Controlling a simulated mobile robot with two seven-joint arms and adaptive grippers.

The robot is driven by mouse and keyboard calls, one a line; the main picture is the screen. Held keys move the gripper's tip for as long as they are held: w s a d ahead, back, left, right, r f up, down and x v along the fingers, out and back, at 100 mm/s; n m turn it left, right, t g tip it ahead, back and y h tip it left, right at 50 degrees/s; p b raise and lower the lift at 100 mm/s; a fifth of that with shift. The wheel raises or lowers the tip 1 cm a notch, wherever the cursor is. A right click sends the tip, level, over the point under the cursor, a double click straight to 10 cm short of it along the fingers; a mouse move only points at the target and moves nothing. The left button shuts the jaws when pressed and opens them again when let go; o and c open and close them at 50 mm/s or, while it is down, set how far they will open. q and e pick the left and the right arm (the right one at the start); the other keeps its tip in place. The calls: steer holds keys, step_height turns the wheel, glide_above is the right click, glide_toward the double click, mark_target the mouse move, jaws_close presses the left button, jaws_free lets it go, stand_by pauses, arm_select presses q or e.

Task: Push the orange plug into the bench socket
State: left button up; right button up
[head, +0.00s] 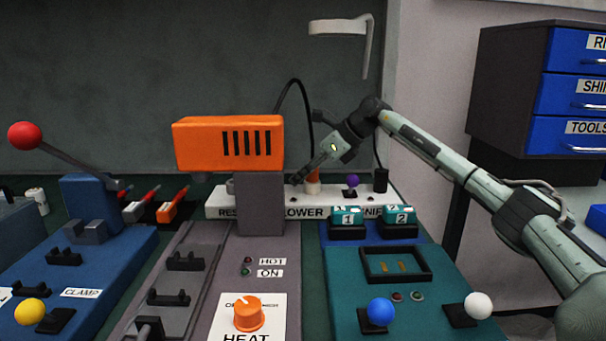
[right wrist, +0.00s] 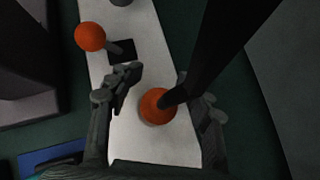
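The orange plug (head: 313,184) stands on the white strip in the head view, just right of the orange blower. A thick black cable runs from its top. In the right wrist view the plug (right wrist: 153,107) shows from above as an orange disc. My right gripper (head: 303,175) is at the plug. Its fingers (right wrist: 167,93) are apart, one on each side of the plug, with gaps visible. The socket is not clearly seen; the plug and strip hide whatever is beneath. My left gripper is not in view.
The orange blower (head: 228,143) stands close left of my right gripper. A purple knob (head: 352,180) and a black cylinder (head: 380,180) stand to the right on the white strip (head: 222,210). An orange-red ball knob (right wrist: 90,37) is near the gripper in the wrist view.

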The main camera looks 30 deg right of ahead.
steer(key=shift+r, duration=0.1)
steer(key=v, duration=1.2)
stand_by(0.9)
